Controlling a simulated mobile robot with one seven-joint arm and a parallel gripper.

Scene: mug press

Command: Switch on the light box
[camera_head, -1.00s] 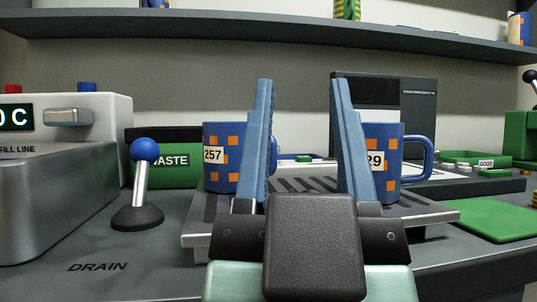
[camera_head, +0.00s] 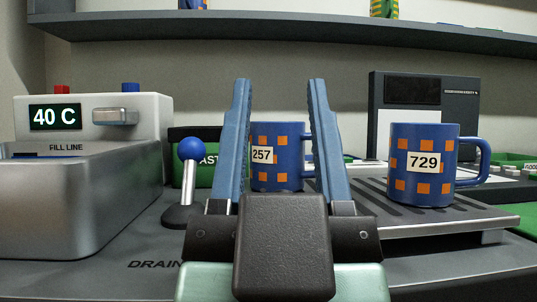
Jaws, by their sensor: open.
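My gripper (camera_head: 280,84) is open in the lower middle of the head view. Its two blue fingers point up and away, with nothing held between them. A dark upright box (camera_head: 460,118) with a black, unlit panel stands at the back right; I cannot tell for sure that it is the light box. Its lower part is partly hidden by a mug, and no switch on it can be made out. The gripper is left of this box and nearer to me.
Blue mug 257 (camera_head: 287,178) shows between the fingers, farther back. Blue mug 729 (camera_head: 448,148) stands on the slatted rack (camera_head: 500,208). A blue-knobbed lever (camera_head: 190,150), a green waste bin (camera_head: 208,175) and a metal tank (camera_head: 70,205) reading 40 C are left. A shelf (camera_head: 280,28) runs above.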

